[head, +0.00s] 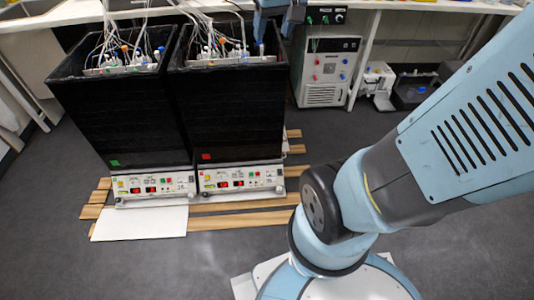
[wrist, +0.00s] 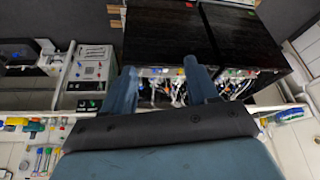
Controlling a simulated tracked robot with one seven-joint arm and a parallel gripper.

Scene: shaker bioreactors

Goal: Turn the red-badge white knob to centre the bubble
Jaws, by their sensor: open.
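Below the red badge is a white control panel (head: 241,178) with small coloured buttons. I cannot make out a white knob or a bubble. My gripper (head: 275,18) is high behind the right box's top edge, away from the panel. In the wrist view, my gripper (wrist: 162,72) is open, with nothing between its fingers.
Wooden slats (head: 240,218) and a white board (head: 140,223) lie under and before the boxes. Tubes and cables rise from both boxes. A white bench (head: 390,5) runs behind, with a grey-white unit (head: 328,68) beneath it.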

